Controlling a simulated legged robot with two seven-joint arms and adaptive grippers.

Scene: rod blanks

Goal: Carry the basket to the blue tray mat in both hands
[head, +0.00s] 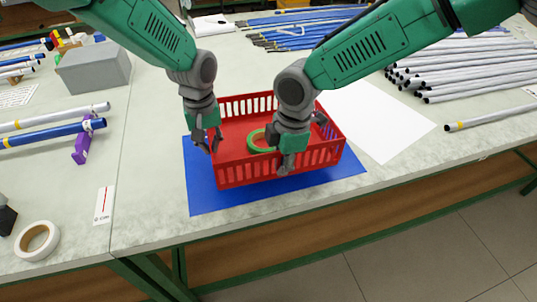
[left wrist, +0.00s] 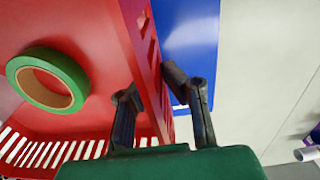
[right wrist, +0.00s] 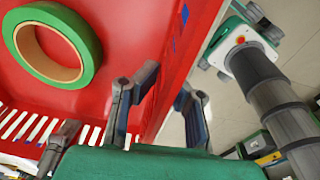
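The red slatted basket (head: 235,172) is over the blue tray mat (head: 205,196), which shows around its left, front and right sides. I cannot tell whether its base touches the mat. A green tape roll (head: 258,141) lies inside and also shows in the left wrist view (left wrist: 47,58). My left gripper (head: 209,142) is at the basket's left wall; its fingers close on both faces of the wall in the left wrist view (left wrist: 153,88). My right gripper (head: 288,162) is at the right part of the basket. In the right wrist view its fingers (right wrist: 168,88) pinch a wall.
A white sheet (head: 375,120) lies right of the mat, with a stack of grey rods (head: 460,70) behind it. A grey box (head: 93,68), a purple holder (head: 83,148) and a white tape roll (head: 37,241) are at the left. The table's front edge is close to the mat.

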